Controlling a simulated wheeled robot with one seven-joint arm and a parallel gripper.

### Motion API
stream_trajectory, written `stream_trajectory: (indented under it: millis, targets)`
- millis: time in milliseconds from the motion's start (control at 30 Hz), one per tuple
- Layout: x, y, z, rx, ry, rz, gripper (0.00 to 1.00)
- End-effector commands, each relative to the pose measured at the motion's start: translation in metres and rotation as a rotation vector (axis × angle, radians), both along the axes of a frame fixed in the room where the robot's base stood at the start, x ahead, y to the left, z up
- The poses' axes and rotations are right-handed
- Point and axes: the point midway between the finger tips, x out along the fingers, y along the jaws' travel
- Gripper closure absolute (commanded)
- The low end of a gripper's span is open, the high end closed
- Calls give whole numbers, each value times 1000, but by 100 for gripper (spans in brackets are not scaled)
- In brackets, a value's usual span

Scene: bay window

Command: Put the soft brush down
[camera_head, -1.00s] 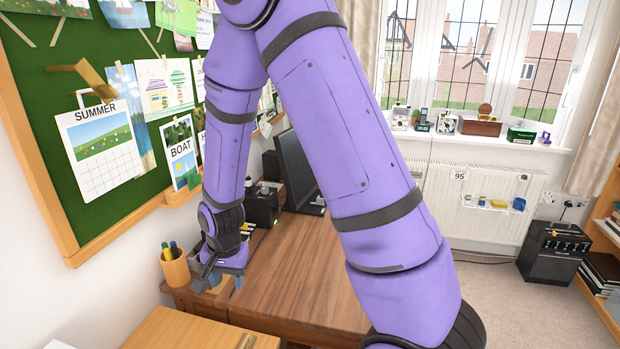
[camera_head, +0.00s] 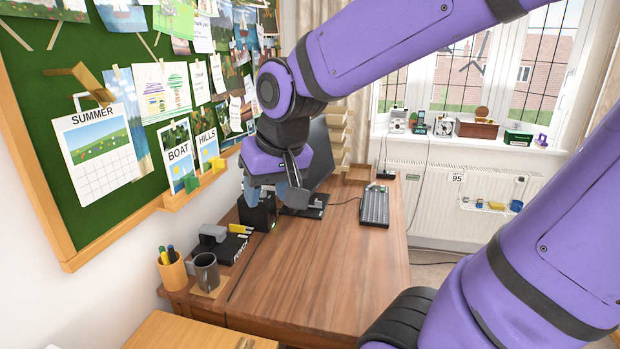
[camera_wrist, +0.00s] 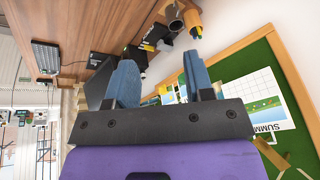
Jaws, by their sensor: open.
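I cannot make out the soft brush in either current view. My gripper (camera_head: 272,194) is above the back left of the desk, in front of the monitor in the head view. Its two blue fingers are apart with nothing held between them, as the wrist view also shows (camera_wrist: 160,70). The wooden desk (camera_head: 320,265) lies below. A dark mug (camera_head: 206,272) stands at its left front. A small grey object (camera_head: 212,236) lies behind the mug by a black device (camera_head: 232,248); I cannot tell what it is.
A pen pot (camera_head: 172,274) stands beside the mug. A keyboard (camera_head: 375,206) and a small wooden tray (camera_head: 357,175) are to the right. A monitor (camera_head: 318,160) stands behind the gripper, the green pinboard (camera_head: 40,130) to the left. The desk's middle is clear.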

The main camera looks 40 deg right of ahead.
Motion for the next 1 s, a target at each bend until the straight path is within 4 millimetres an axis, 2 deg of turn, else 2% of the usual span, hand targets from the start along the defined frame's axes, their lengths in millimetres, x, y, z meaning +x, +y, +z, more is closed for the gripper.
stream_trajectory:
  millis: [33,200,400,567,1000]
  targets:
    - [-13,-2,10,-12,-23,22,52]
    - [-50,-9,31,-58,-66,100,52]
    - [-79,-13,42,-99,-95,159,52]
    - [-87,-14,45,-110,-101,174,52]
    - [-86,-13,45,-110,-100,174,52]
